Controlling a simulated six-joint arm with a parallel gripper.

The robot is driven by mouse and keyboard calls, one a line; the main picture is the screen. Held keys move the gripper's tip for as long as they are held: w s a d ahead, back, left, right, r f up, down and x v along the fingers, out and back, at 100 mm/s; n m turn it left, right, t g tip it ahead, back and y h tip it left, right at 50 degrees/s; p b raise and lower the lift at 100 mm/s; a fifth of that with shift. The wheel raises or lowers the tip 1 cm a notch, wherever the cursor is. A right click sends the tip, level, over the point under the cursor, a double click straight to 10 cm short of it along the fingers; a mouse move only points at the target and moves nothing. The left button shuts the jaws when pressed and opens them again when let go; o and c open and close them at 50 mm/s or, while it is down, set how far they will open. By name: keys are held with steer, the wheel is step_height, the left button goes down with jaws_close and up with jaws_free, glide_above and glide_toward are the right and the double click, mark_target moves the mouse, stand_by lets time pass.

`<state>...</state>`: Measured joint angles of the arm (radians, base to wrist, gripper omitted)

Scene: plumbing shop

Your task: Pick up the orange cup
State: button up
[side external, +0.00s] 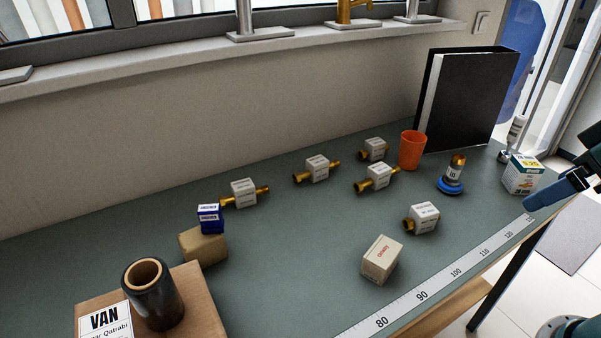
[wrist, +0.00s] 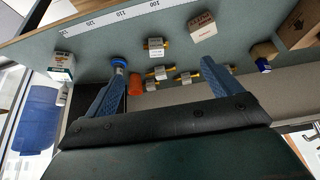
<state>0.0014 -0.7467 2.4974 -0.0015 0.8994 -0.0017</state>
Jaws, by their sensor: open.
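The orange cup (side external: 412,150) stands upright on the green-grey worktop, in front of the black binder at the back right. It also shows in the wrist view (wrist: 135,85), close beside the left finger in the picture. My gripper (wrist: 162,75) is open, with its two blue fingers spread wide and nothing held between them.
Several valves with white labels (side external: 378,177) lie left of and in front of the cup. A brass-and-blue fitting (side external: 453,176) and a white box (side external: 522,174) stand to its right. A black binder (side external: 466,98) stands behind it. A cardboard box (side external: 208,306) is front left.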

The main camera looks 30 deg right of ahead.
steer(key=w+d+r+n+y, duration=0.1)
steer(key=w+d, duration=0.2)
steer(key=w, duration=0.7)
steer(key=w+d+r+n, duration=0.15)
steer(key=w+d, duration=0.25)
steer(key=w, duration=0.7)
steer(key=n+y, duration=0.2)
glide_toward(413, 143)
steer(key=d, duration=0.3)
steer(key=shift+d+r, duration=0.1)
steer(key=shift+r, duration=0.25)
steer(key=shift+t+h, duration=0.3)
steer(key=shift+x, duration=4.3)
